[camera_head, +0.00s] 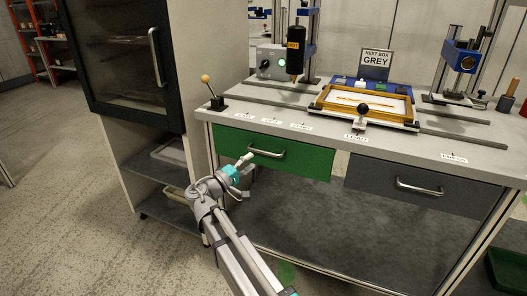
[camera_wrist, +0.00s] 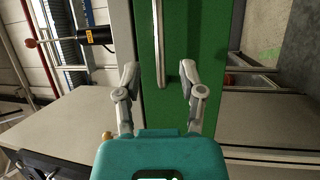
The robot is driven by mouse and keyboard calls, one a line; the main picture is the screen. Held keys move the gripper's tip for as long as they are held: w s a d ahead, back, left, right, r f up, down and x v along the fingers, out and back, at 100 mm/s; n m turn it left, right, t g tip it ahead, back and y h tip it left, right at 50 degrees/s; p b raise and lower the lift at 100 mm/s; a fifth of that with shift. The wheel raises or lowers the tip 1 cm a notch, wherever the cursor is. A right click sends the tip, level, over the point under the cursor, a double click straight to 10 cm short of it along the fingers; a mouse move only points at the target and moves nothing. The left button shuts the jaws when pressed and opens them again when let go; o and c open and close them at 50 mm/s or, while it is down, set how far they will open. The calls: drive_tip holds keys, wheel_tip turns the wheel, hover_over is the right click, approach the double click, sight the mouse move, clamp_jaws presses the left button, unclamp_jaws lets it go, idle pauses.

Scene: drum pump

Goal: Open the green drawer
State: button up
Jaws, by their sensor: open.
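The green drawer (camera_head: 308,158) is under the left part of the workbench top, its front flush with the bench and shut. Its silver bar handle (camera_head: 266,153) runs level across the front. My gripper (camera_head: 245,164) is open and empty at the left end of the handle. In the wrist view the green drawer front (camera_wrist: 203,25) appears turned on its side. There the handle (camera_wrist: 159,45) runs lengthwise, its near end between the two open fingertips of my gripper (camera_wrist: 159,72). I cannot tell whether a finger touches the handle.
A dark grey drawer (camera_head: 375,179) is to the right of the green one. A dark cabinet with a glass door (camera_head: 125,50) stands at left, with shelves below. A lever with a ball knob (camera_head: 206,79) stands on the bench's left corner. The floor in front (camera_head: 110,245) is clear.

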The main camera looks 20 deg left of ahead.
sight(264, 152)
drive_tip(key=shift+p+x, duration=0.45)
drive_tip(key=shift+x, duration=2.9)
clamp_jaws()
